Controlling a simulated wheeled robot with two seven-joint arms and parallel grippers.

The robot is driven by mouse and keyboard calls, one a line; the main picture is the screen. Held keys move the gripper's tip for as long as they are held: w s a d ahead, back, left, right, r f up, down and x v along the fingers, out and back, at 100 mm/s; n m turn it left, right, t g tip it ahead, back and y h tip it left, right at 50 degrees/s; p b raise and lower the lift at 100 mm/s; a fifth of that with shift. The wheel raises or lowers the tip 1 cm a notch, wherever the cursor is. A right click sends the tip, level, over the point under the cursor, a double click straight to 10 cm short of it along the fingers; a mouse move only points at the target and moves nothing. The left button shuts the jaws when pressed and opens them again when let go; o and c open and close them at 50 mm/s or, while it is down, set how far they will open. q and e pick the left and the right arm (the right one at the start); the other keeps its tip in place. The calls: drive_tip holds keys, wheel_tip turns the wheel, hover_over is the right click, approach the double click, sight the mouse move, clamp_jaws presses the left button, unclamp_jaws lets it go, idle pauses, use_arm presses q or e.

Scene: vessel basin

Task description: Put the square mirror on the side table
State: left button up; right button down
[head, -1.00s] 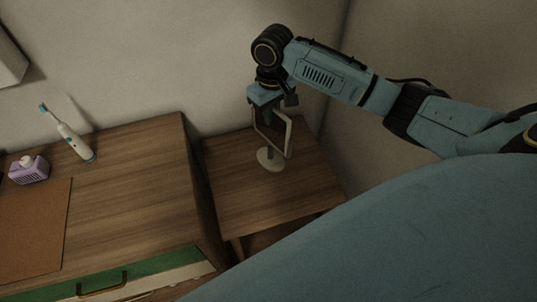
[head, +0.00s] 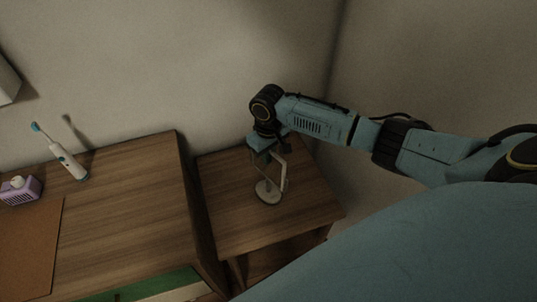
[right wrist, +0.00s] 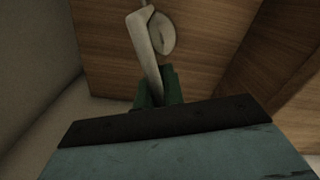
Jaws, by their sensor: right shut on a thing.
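The square mirror has a pale frame (head: 282,172) and a round white base (head: 268,192). It stands upright over the side table (head: 225,218), with its base on or just above the wooden top; I cannot tell which. My right gripper (head: 266,152) is shut on the top of the mirror frame. In the right wrist view, the green fingers (right wrist: 160,92) close around the frame's edge (right wrist: 148,55), and the mirror's round base (right wrist: 161,34) shows beyond. My left gripper is not in view.
Walls are behind and to the right.

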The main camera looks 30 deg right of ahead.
drive_tip(key=shift+f, duration=0.1)
drive_tip(key=c, duration=1.5)
unclamp_jaws()
wheel_tip(320, 180, up, 12)
drive_tip(key=shift+r+p, duration=0.15)
drive_tip(key=shift+p, duration=0.5)
